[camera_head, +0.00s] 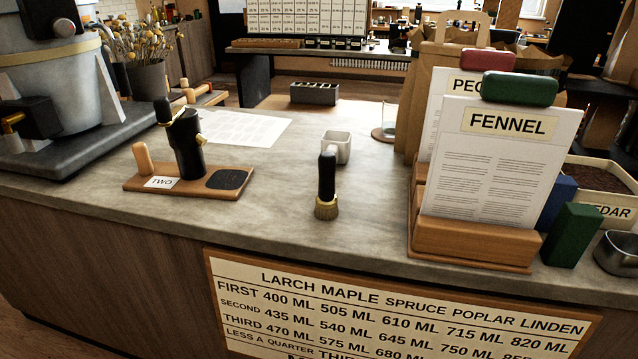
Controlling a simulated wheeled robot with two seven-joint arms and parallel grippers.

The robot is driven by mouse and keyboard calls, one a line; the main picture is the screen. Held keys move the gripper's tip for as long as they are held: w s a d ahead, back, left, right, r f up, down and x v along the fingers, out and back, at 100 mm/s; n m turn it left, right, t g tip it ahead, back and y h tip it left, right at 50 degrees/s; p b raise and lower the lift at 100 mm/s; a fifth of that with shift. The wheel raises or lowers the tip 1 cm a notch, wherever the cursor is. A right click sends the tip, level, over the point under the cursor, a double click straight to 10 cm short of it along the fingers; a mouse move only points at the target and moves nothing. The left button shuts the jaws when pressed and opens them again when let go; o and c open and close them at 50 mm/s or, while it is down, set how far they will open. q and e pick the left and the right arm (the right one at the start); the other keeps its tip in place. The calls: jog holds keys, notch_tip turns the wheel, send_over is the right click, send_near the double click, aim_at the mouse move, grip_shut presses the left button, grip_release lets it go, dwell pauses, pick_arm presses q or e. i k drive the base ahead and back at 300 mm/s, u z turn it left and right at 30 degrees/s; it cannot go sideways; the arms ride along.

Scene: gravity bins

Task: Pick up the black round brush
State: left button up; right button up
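The black round brush (327,182) stands upright on the grey stone counter (270,212), near its front edge at the middle of the camera_head view. It has a black handle on top and a brass-coloured collar with tan bristles at the bottom. Nothing touches it. Neither of my grippers shows in this view.
A small white cup (337,147) stands just behind the brush. A wooden tray (215,190) labelled TWO, with a black-and-brass tool (186,145), is at left. A wooden card holder (475,240) with a FENNEL sheet (490,165) stands at right. The counter beside the brush is clear.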

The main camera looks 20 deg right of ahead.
aim_at(326, 209)
jog(key=u, duration=1.65)
jog(key=i, duration=1.75)
jog(key=z, duration=2.85)
